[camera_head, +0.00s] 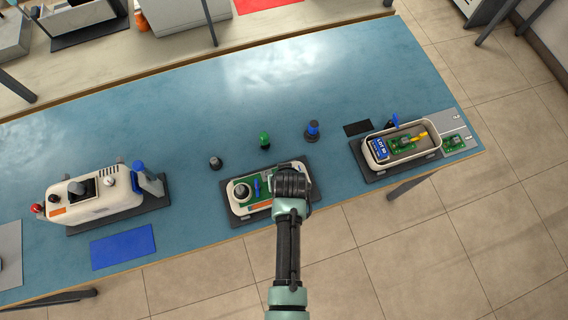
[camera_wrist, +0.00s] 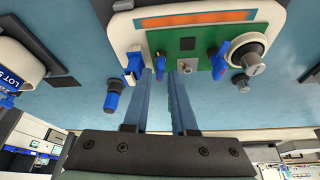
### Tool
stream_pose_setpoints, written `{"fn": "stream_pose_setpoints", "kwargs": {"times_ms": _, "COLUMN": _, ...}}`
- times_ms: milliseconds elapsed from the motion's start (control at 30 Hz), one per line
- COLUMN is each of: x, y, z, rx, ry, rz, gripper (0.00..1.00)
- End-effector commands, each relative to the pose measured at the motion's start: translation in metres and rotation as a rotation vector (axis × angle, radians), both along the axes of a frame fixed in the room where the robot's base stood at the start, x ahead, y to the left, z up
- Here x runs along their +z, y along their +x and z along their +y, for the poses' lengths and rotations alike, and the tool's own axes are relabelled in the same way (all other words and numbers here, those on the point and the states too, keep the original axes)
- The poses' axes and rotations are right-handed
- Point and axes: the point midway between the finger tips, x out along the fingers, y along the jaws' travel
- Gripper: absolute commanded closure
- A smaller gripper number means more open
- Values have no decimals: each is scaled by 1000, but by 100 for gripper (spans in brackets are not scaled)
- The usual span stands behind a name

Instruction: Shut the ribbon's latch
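A pale unit (camera_head: 236,204) with a green board (camera_wrist: 165,42) lies on a dark mat under my gripper (camera_head: 291,182). An orange strip (camera_wrist: 185,18) runs along one side of its face. In the wrist view, a white connector with a blue lever (camera_wrist: 134,64) is beside the left finger. A second blue lever (camera_wrist: 220,60) and a grey knob (camera_wrist: 247,58) are on the right. I cannot tell which lever is the ribbon's latch, or whether it is shut. In the wrist view, my gripper (camera_wrist: 167,70) is open and empty, fingertips close to the board.
A blue-topped cap (camera_head: 312,130), a green one (camera_head: 264,140) and a grey one (camera_head: 215,162) stand behind the unit. A tray (camera_head: 374,158) with boards is at right. A white machine (camera_head: 95,200) is at left.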

Motion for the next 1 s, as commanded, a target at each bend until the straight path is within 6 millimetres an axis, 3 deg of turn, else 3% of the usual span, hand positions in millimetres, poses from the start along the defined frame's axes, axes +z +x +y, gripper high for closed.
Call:
{"fn": "stream_pose_setpoints", "kwargs": {"times_ms": 467, "x": -10, "y": 4, "z": 1, "rx": 0, "ry": 0, "rz": 0, "gripper": 75}}
{"fn": "stream_pose_setpoints", "kwargs": {"times_ms": 633, "x": -10, "y": 4, "z": 1, "rx": 0, "ry": 0, "rz": 0, "gripper": 100}}
{"fn": "stream_pose_setpoints", "kwargs": {"times_ms": 1000, "x": -10, "y": 4, "z": 1, "rx": -5, "ry": 0, "rz": 0, "gripper": 100}}
